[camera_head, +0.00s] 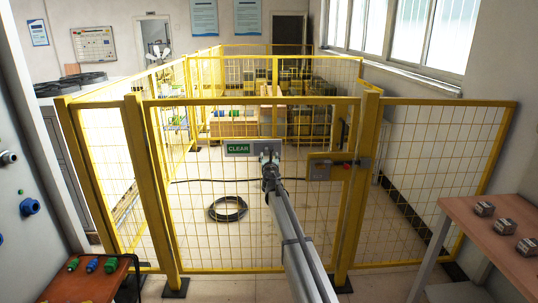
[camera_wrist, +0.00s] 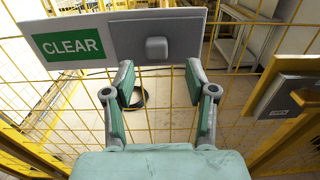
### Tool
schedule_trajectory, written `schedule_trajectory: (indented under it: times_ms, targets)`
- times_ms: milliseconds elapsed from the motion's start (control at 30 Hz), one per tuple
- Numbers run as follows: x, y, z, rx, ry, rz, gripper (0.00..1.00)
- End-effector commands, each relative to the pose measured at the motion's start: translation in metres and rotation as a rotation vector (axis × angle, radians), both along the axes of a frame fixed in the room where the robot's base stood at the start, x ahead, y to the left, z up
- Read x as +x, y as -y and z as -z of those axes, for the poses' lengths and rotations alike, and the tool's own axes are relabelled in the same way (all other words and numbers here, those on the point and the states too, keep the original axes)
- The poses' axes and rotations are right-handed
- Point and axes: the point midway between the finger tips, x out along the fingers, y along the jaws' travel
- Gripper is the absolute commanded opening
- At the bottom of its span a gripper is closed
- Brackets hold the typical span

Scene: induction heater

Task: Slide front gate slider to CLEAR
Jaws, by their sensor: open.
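The front gate slider is a dark grey plate (camera_wrist: 183,30) with a square grey knob (camera_wrist: 157,48) on a pale sign board. It covers the right part of the board, and the green CLEAR label (camera_wrist: 68,44) shows uncovered to its left. In the head view the CLEAR label (camera_head: 237,148) hangs on the yellow mesh gate. My gripper (camera_wrist: 158,70) is open and empty, with its two fingertips left and right of and just below the knob. It looks clear of the knob. In the head view my gripper (camera_head: 269,157) hides part of the board's right side.
The gate's latch box (camera_head: 320,169) is right of the board, by a yellow post (camera_head: 360,190). A black cable coil (camera_head: 228,208) lies on the floor behind the mesh. A wooden table (camera_head: 480,228) with metal parts stands at the right.

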Motion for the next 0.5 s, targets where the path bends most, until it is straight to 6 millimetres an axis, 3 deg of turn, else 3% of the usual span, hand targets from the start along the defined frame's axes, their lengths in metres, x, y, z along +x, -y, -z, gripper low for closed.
schedule_trajectory:
  times_ms: [33,200,500]
  targets:
    - [-0.016,0.001,0.000,0.000,0.000,0.000,0.56]
    - [-0.045,0.002,0.000,0.000,0.000,0.001,0.56]
    - [-0.061,0.002,0.000,0.000,0.000,0.002,0.56]
